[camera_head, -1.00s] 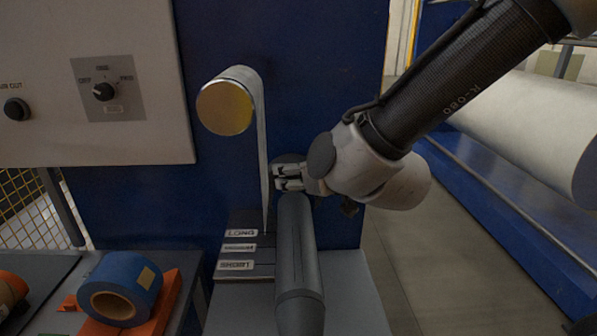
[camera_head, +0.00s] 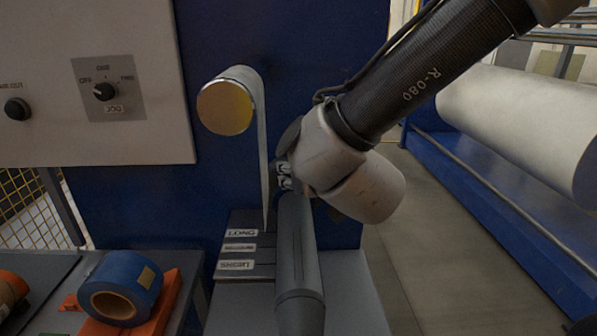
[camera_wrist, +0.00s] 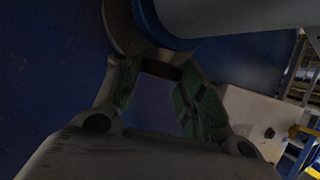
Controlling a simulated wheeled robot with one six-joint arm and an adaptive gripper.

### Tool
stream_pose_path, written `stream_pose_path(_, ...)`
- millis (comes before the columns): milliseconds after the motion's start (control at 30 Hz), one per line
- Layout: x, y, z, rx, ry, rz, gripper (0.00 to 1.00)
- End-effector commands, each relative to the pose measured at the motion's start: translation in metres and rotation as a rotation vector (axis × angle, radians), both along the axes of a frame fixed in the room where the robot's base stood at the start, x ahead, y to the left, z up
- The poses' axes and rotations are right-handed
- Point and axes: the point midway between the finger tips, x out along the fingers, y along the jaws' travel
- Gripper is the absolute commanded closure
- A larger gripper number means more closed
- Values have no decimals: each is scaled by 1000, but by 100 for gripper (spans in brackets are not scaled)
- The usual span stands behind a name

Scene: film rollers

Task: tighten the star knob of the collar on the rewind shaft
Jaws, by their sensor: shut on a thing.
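The rewind shaft (camera_head: 297,245) is a grey cylinder that points toward me in the head view; it crosses the top of the wrist view (camera_wrist: 240,14). A grey ring, which looks like the collar (camera_wrist: 122,28), sits around a blue core behind the shaft in the wrist view. My gripper (camera_head: 284,176) is at the far end of the shaft, just above it. In the wrist view its fingers are closed on a small dark piece, which looks like the star knob (camera_wrist: 162,70). The knob is in deep shade, and the gripper hides it in the head view.
A roller with a yellowish end (camera_head: 225,107) and a hanging web stands left of my gripper. A plate with length labels (camera_head: 240,248) lies beside the shaft. A blue tape roll (camera_head: 120,287) is lower left. A large white roll (camera_head: 525,125) is at right.

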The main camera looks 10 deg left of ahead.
Motion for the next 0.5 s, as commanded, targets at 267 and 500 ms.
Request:
stream_pose_path(267, -1, 2, 1, 1, -1, -86, 84)
stream_pose_path(500, -1, 2, 1, 0, 0, -85, 58)
